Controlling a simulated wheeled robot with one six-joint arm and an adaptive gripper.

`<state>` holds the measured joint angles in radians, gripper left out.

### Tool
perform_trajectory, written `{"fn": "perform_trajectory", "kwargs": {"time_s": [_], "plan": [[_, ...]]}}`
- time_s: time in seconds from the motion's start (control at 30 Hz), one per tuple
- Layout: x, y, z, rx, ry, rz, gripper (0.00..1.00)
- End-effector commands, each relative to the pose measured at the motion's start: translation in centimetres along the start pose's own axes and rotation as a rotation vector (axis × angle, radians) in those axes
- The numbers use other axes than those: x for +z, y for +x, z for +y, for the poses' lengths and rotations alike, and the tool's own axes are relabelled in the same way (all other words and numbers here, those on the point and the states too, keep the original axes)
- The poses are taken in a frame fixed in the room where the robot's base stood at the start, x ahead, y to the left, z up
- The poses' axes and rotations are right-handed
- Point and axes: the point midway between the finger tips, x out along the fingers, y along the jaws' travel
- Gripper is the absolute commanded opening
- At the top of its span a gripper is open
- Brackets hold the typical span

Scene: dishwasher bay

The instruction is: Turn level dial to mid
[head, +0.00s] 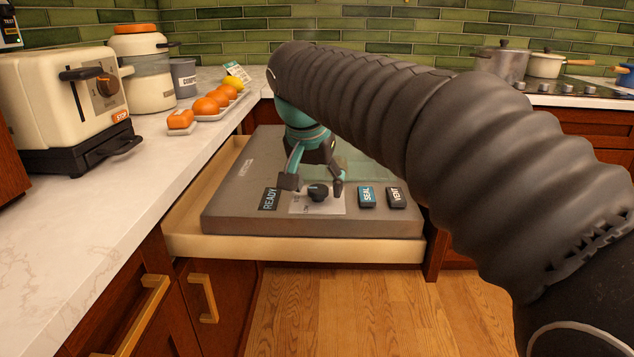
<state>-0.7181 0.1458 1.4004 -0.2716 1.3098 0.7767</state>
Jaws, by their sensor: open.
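The level dial (318,192) is a small dark knob on a pale label plate, on the front part of a grey flat appliance (225,205). Marks show on the plate to the left of the dial, with "LOW" near its lower left; the dial's exact pointer setting is too small to tell. My gripper (313,188) is teal with dark fingertips and reaches down over the appliance. Its fingers are apart, one left and one right of the dial, with nothing held. I cannot tell whether either finger touches the dial. My arm hides part of the appliance's right back.
A READY label (269,198) lies left of the dial. SEAL (367,197) and VENT (396,197) buttons are to its right. The appliance sits in a cream drawer tray (290,249). A toaster (75,95) and tray of oranges (215,114) stand on the left counter.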

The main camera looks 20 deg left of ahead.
Motion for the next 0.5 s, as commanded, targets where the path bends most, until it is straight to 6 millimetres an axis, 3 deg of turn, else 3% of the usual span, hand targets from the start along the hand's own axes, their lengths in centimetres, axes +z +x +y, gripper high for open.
{"fn": "perform_trajectory", "kwargs": {"time_s": [0.27,0.5], "plan": [[-0.1,-1.3,-0.1,-0.002,0.0,0.002,0.65],[-0.1,-5.7,-0.1,-0.003,0.0,0.004,0.65]]}}
